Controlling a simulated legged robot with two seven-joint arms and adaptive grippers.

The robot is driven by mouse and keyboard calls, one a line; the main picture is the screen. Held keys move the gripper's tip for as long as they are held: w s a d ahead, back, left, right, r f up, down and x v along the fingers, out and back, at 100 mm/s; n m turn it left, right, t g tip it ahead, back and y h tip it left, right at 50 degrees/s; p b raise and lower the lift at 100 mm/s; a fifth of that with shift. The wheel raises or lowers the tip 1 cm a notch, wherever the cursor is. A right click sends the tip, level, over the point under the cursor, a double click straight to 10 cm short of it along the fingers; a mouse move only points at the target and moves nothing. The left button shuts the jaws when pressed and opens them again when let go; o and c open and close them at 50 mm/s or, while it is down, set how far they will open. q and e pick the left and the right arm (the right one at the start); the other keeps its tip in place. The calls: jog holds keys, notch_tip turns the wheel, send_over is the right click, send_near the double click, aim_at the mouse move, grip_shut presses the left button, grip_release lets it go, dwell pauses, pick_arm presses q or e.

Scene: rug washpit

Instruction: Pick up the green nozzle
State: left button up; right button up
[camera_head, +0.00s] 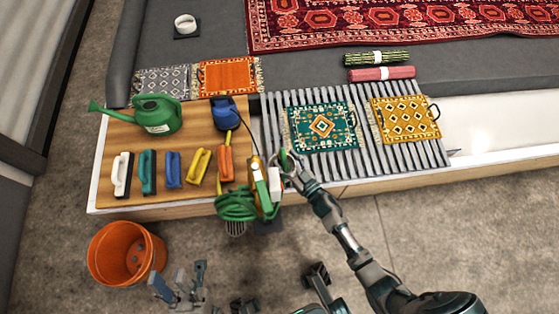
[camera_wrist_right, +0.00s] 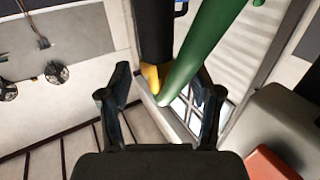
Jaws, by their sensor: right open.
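A green nozzle (camera_wrist_right: 195,55) shows in the right wrist view as a long green tube slanting between my right fingers, its lower end near their middle. Beside it is a black part with a yellow tip (camera_wrist_right: 152,70). My right gripper (camera_wrist_right: 163,85) is open around these ends, with gaps on both sides. In the head view my right gripper (camera_head: 287,167) is at the right end of the wooden board, beside a yellow and green tool (camera_head: 260,185) and a coiled green hose (camera_head: 235,206); it partly hides the nozzle there. My left gripper (camera_head: 180,285) is low and empty, its fingers apart.
The wooden board (camera_head: 190,145) holds a green watering can (camera_head: 153,115), several brushes and a blue item (camera_head: 227,113). An orange bucket (camera_head: 125,254) stands on the floor. Small rugs lie on the slatted rack (camera_head: 361,143) at right.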

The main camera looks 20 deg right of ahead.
jog(key=shift+w+a+f+b, duration=0.15)
jog(key=shift+w+f, duration=0.1)
jog(key=shift+w, duration=0.35)
jog(key=shift+w+a+f+b, duration=0.15)
jog(key=shift+w+f, duration=0.1)
jog(key=shift+w, duration=0.35)
jog(key=shift+w+d+r, duration=0.15)
jog(key=shift+r, duration=0.15)
grip_shut()
